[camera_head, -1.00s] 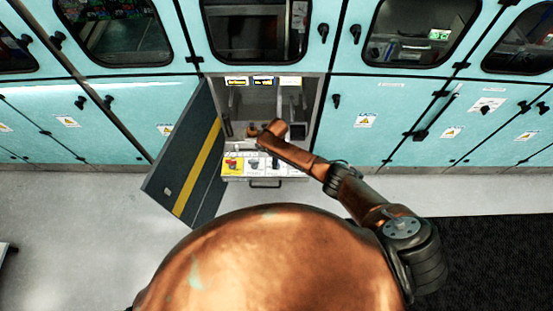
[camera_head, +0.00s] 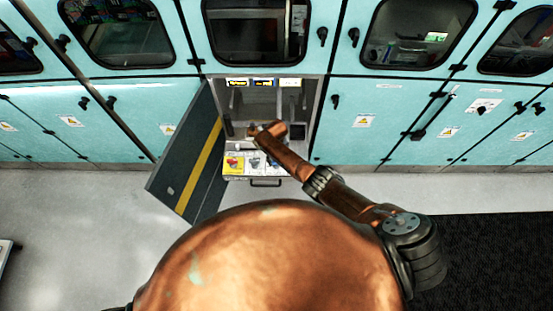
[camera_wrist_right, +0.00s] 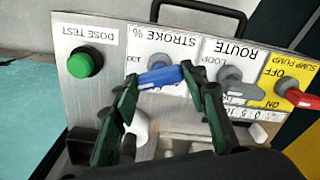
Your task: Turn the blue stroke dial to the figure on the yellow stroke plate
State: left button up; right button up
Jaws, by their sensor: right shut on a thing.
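The blue stroke dial (camera_wrist_right: 165,76) is a bar-shaped handle on the white STROKE % plate, which appears upside down in the right wrist view. The handle lies nearly level there, slightly tilted. My right gripper (camera_wrist_right: 165,90) has its two green fingers at the handle's ends and is shut on it. In the head view my right gripper (camera_head: 262,130) is at the panel inside the open cabinet. Small plates hang at the top of the opening; one with yellow lettering (camera_head: 237,83) is at left, its figures too small to read. My left gripper is out of view.
On the panel, the green DOSE TEST button (camera_wrist_right: 85,64), the grey ROUTE handle (camera_wrist_right: 240,88) and the red SUMP PUMP handle (camera_wrist_right: 298,97) flank the dial. The dark cabinet door (camera_head: 185,160) stands open at left. The grey floor in front is clear.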

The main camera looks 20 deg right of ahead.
jog(key=m, duration=0.4)
jog(key=shift+m+p, duration=0.3)
dwell(0.5)
jog(key=o, duration=1.2)
jog(key=shift+c, duration=0.2)
notch_tip(320, 180, up, 12)
